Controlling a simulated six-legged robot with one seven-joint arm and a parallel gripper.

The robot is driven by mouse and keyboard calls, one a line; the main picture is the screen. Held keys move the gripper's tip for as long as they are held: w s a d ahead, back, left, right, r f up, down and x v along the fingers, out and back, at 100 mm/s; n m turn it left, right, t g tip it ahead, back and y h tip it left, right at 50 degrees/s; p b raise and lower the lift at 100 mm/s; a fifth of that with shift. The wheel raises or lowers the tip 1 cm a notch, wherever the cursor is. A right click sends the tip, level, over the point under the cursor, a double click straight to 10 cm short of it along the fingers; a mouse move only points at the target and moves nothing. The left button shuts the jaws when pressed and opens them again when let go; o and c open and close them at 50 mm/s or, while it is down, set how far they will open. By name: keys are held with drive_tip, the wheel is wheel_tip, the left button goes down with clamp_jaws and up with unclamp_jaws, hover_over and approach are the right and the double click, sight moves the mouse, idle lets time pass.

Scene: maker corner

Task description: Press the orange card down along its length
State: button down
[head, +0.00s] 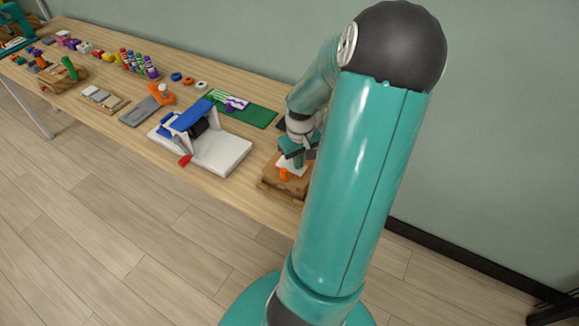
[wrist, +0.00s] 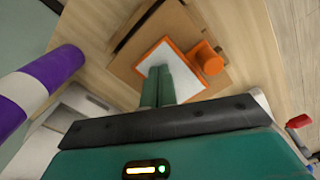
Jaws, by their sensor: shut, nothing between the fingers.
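An orange piece shows as a thin orange border (wrist: 181,48) around a white panel, and I take it for the orange card. A round orange knob (wrist: 208,58) stands at its right side in the wrist view. The white panel (wrist: 186,88) lies over brown board. My gripper (wrist: 159,72) is shut and empty, its teal fingertips over the white panel. I cannot tell whether they touch it. In the head view my gripper (head: 294,158) is above the white panel and an orange part (head: 286,175); my arm hides some of this.
Brown boards (head: 270,185) lie under the card near the table's front edge. A white and blue device (head: 225,155) with a red handle stands to the left. A green mat (head: 255,115) lies behind. A purple and white cylinder (wrist: 65,60) shows in the wrist view.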

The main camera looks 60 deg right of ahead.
drive_tip(key=shift+r, duration=2.5)
